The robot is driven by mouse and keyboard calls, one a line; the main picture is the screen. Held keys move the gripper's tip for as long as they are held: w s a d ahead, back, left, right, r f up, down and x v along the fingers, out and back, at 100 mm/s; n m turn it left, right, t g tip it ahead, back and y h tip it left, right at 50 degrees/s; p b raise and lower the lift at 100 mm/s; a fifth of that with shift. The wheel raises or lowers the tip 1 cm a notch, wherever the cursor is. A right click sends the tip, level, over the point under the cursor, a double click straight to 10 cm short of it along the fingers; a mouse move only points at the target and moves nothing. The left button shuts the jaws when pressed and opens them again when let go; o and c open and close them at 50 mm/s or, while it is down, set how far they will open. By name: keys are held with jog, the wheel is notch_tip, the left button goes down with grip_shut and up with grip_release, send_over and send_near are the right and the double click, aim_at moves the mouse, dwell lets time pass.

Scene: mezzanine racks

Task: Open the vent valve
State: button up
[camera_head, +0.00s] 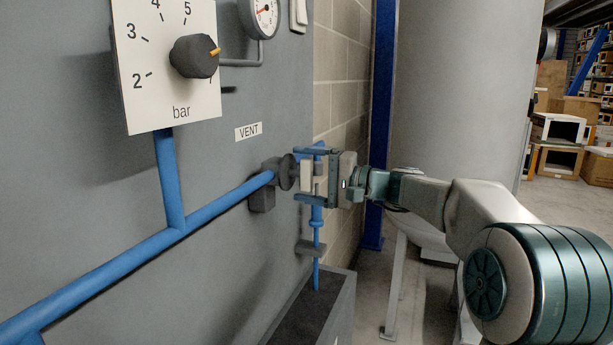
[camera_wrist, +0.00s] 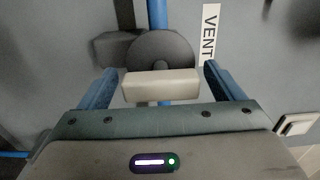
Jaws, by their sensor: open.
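The vent valve has a dark grey round body (camera_wrist: 160,52) with a cream bar handle (camera_wrist: 160,86) in front of it. In the head view, its dark body (camera_head: 286,172) sits at the right end of the horizontal blue pipe, below the VENT label (camera_head: 248,131). My gripper (camera_head: 298,174) is open around the handle, with one blue finger on each side. In the wrist view, the handle lies crosswise between the fingers, with a small gap visible at each end. Part of the handle is hidden by my gripper in the head view.
A pressure dial plate with a black knob (camera_head: 194,57) is mounted at upper left, beside a round gauge (camera_head: 264,15). Blue pipe (camera_head: 175,190) runs along the grey panel. A grey trough (camera_head: 340,310) stands below the valve. A large pale tank (camera_head: 450,90) stands behind my arm.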

jog(key=p+v, duration=0.1)
jog(key=v, duration=1.2)
jog(key=shift+d+p, duration=0.3)
jog(key=shift+d, duration=0.1)
jog(key=shift+s, duration=0.1)
